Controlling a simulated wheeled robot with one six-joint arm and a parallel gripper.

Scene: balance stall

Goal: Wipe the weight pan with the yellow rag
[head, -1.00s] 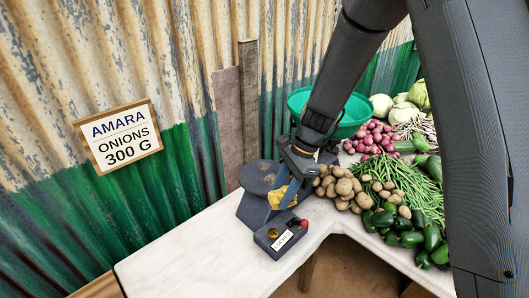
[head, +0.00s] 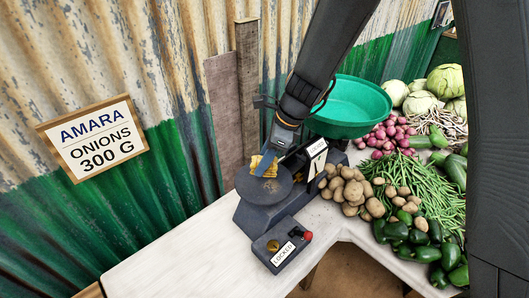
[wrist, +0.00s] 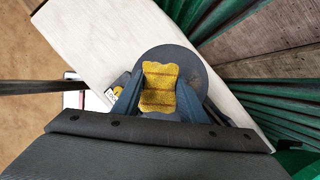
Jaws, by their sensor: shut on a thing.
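The weight pan (head: 262,190) is a dark, flat round plate on the left of the balance (head: 258,216). It also shows in the wrist view (wrist: 206,77), partly hidden by the rag and fingers. My gripper (head: 266,158) is shut on the yellow rag (head: 258,166), which is over the far part of the pan in the head view. In the wrist view the rag (wrist: 160,86) sits between my two blue fingers, within the pan's outline. I cannot tell whether the rag touches the pan.
A green basin (head: 350,108) stands behind right. A control box labelled LOCKED (head: 283,252) with a red knob (head: 308,236) is in front. Potatoes (head: 345,190), beans (head: 415,183) and peppers (head: 412,237) crowd the right. The table's left part (head: 165,258) is clear. A corrugated wall stands behind.

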